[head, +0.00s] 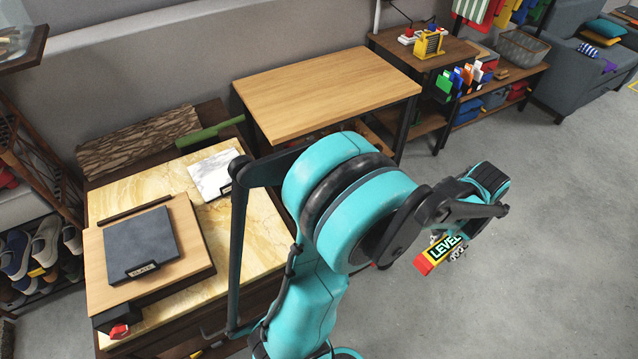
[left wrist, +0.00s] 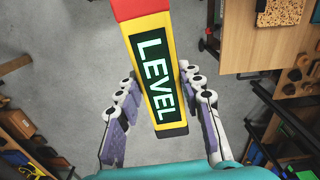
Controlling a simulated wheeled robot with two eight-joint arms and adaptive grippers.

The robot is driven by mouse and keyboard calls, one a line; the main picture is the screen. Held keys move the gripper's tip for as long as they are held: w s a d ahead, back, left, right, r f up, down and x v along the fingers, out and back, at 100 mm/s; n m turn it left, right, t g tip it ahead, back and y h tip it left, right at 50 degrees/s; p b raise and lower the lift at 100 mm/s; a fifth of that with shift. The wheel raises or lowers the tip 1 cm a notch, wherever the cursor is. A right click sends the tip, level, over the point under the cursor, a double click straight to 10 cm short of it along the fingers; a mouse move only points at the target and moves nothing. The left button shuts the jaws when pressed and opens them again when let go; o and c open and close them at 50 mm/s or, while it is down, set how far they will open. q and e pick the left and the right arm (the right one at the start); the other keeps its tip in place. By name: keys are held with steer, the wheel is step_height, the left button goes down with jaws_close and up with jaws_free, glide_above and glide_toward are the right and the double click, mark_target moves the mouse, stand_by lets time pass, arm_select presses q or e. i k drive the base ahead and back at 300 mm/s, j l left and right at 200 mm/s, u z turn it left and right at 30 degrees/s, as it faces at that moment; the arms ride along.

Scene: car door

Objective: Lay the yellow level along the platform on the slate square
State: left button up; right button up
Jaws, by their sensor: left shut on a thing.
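In the left wrist view the level (left wrist: 154,72) lies between the two fingers of the gripper (left wrist: 158,84). My wrist hides part of it in the head view. The slate square (head: 140,243), dark grey with a SLATE tag, lies on the wooden platform (head: 192,262) at the left. Nothing rests on the slate. My right gripper is out of view.
The platform stands on a yellow marbled table top (head: 248,232). A white marble square (head: 212,172) and a green bar (head: 210,131) lie behind it. A bare wooden table (head: 325,92) stands farther back. Shelves with coloured items are at the back right. Open floor lies right.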

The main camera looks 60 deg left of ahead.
mark_target(138, 237)
steer(key=k+j, duration=0.1)
steer(key=k, duration=1.7)
steer(key=k+j, duration=0.15)
steer(key=j, duration=0.15)
steer(key=k+j, duration=0.15)
steer(key=j, duration=0.15)
steer(key=k+j, duration=0.15)
steer(key=j, duration=0.2)
steer(key=k+j+u, duration=0.1)
steer(key=j, duration=1)
